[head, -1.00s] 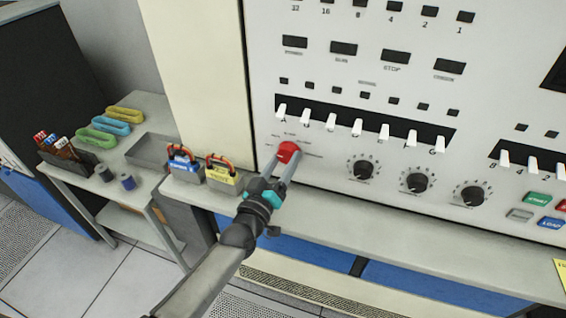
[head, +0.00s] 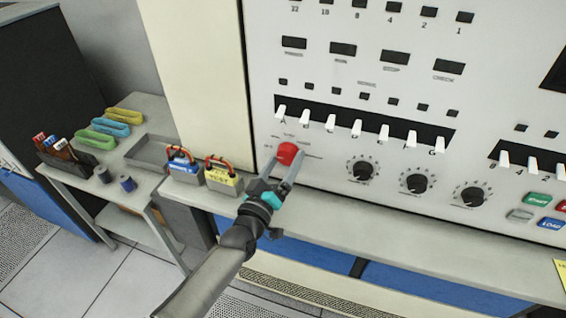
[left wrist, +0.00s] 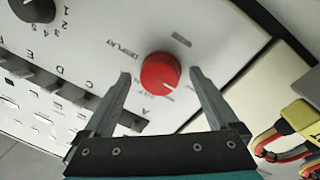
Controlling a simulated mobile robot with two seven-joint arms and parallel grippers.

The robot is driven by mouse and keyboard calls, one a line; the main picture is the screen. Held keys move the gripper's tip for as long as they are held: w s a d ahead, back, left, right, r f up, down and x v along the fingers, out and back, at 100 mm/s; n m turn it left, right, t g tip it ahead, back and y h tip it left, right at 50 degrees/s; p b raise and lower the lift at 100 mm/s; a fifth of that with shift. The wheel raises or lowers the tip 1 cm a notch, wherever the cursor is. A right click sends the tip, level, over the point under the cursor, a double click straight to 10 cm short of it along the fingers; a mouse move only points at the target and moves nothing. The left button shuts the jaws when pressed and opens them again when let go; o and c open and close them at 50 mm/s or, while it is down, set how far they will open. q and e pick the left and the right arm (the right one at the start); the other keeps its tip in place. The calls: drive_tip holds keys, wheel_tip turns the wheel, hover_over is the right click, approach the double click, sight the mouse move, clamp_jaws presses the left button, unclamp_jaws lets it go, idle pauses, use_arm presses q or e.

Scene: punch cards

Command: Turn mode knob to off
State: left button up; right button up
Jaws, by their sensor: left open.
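The red mode knob (head: 288,153) is on the pale console panel, below the left end of the row of white switches. In the left wrist view the round red knob (left wrist: 160,72) has a white pointer mark on its lower right rim. A "DISPLAY" label is printed to its upper left; other labels are too small to read or partly hidden. My left gripper (head: 284,164) is open at the knob. In the left wrist view its fingertips (left wrist: 160,78) stand on either side of the knob, with visible gaps. My right gripper is not in view.
Several black dials (head: 417,183) are right of the knob, with white switches (head: 357,128) above. A side table (head: 150,196) holds a tray, cards and coloured loops.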

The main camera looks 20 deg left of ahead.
use_arm(q)
drive_tip(key=s+a+f+b, duration=0.1)
drive_tip(key=s, duration=1.4)
drive_tip(key=shift+a, duration=0.4)
drive_tip(key=shift+f, duration=0.1)
drive_tip(key=s+f+m+g+b, duration=0.1)
drive_tip(key=s+f+g+b, duration=0.2)
drive_tip(key=f, duration=0.9)
drive_tip(key=s+f+m+g+b, duration=0.2)
drive_tip(key=s+f+g+b, duration=0.1)
drive_tip(key=f, duration=0.9)
drive_tip(key=s+f+m+g+b, duration=0.1)
drive_tip(key=s+f+g+b, duration=0.2)
drive_tip(key=f, duration=1)
drive_tip(key=s+a+f+m+g+y+b, duration=0.2)
drive_tip(key=s+f+m+g+b, duration=0.2)
drive_tip(key=s+f, duration=1.8)
drive_tip(key=g+b, duration=0.3)
drive_tip(key=g, duration=0.1)
drive_tip(key=shift+s+g, duration=0.35)
drive_tip(key=shift+g, duration=0.05)
